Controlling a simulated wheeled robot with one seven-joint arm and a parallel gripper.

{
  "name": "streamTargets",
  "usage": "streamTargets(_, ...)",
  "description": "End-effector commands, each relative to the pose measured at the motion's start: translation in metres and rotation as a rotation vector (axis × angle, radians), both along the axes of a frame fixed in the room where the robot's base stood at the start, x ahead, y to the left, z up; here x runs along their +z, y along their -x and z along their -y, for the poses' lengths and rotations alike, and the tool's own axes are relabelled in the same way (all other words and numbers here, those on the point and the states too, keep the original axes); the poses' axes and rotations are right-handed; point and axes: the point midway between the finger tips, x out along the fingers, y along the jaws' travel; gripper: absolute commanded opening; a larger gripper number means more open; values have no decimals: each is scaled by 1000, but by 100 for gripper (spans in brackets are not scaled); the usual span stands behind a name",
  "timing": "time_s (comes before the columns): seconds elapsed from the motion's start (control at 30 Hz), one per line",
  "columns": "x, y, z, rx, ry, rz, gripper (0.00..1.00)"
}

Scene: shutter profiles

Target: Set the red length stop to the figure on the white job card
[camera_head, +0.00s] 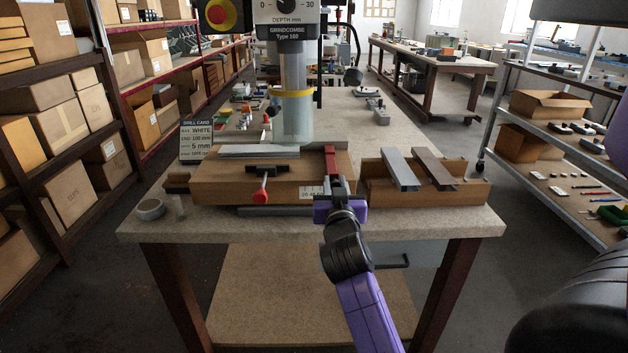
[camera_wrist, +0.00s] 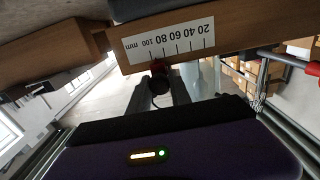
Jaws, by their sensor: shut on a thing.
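The red length stop (camera_head: 330,162) stands upright at the right end of the wooden drill jig (camera_head: 225,182). My gripper (camera_head: 338,198) is at the jig's front edge, shut on the stop's knob between the fingers (camera_wrist: 160,88). The card (camera_head: 196,142) stands at the left and looks dark; it reads "DRILL CARD", "WHITE", "100 mm" and "5 mm".
A drill press (camera_head: 294,100) stands over the jig. A red-ended clamp handle (camera_head: 261,194) sticks out in front, left of my gripper. A wooden tray (camera_head: 385,193) with a grey and a brown bar is close on the right. A tape roll (camera_head: 150,209) lies at the left.

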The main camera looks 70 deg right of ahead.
Motion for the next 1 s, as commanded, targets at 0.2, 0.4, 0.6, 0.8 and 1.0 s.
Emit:
streamTargets(0.2, -1, 12, 5, -6, 0, -2, 0)
streamTargets(0.4, -1, 13, 5, -10, -1, -4, 29)
streamTargets(0.6, -1, 11, 5, -7, 0, -2, 46)
streamTargets(0.8, -1, 10, 3, -4, 0, -1, 46)
streamTargets(1.0, -3, 18, -17, -2, 0, -2, 46)
